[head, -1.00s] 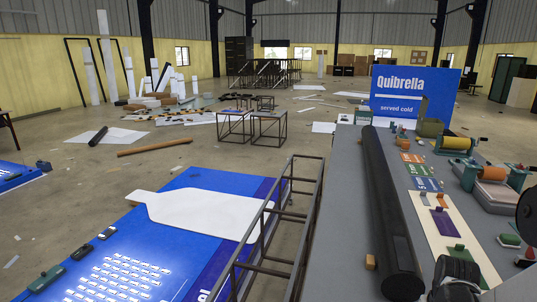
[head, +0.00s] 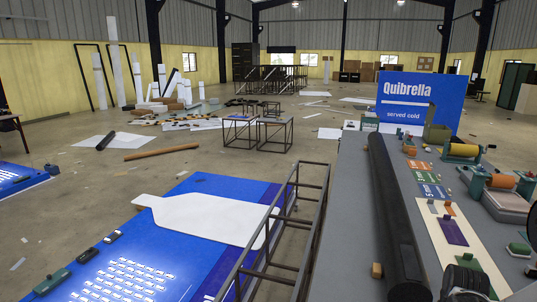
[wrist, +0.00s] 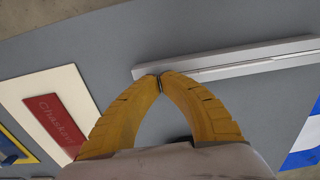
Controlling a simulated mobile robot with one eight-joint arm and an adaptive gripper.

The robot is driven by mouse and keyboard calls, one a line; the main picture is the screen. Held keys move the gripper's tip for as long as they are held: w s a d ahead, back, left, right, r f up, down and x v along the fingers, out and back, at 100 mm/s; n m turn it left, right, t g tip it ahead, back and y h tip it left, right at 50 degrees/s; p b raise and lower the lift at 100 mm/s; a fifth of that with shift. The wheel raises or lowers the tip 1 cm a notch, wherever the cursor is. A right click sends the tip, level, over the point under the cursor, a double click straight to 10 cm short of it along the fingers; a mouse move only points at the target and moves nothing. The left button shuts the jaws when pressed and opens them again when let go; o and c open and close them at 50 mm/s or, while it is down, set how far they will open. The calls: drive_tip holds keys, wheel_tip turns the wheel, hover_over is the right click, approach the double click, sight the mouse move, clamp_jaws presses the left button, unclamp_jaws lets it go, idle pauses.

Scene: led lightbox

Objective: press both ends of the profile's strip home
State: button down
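In the wrist view my gripper (wrist: 160,78) has yellow-brown ribbed fingers whose tips meet, with nothing clearly held between them. A long silver-grey profile (wrist: 240,58) lies across the grey bench top, running from the fingertips to the right edge of the picture. The fingertips are at its left end; whether they touch it or hover over it I cannot tell. A thin dark line runs along the profile. I cannot tell the strip apart from the profile. The profile's right end is out of view, and I cannot make the profile out in the head view.
A cream board with a red card (wrist: 58,122) lies left in the wrist view. A metal frame (head: 300,215) stands left of the bench.

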drive_tip(key=shift+f, duration=0.1)
drive_tip(key=shift+f+b, duration=0.75)
drive_tip(key=shift+b, duration=0.05)
drive_tip(key=shift+r, duration=0.1)
idle(0.6)
drive_tip(key=shift+r+p, duration=0.9)
drive_tip(key=shift+r, duration=0.55)
drive_tip(key=shift+r, duration=0.1)
drive_tip(key=shift+r+p, duration=1.4)
drive_tip(key=shift+r, duration=0.55)
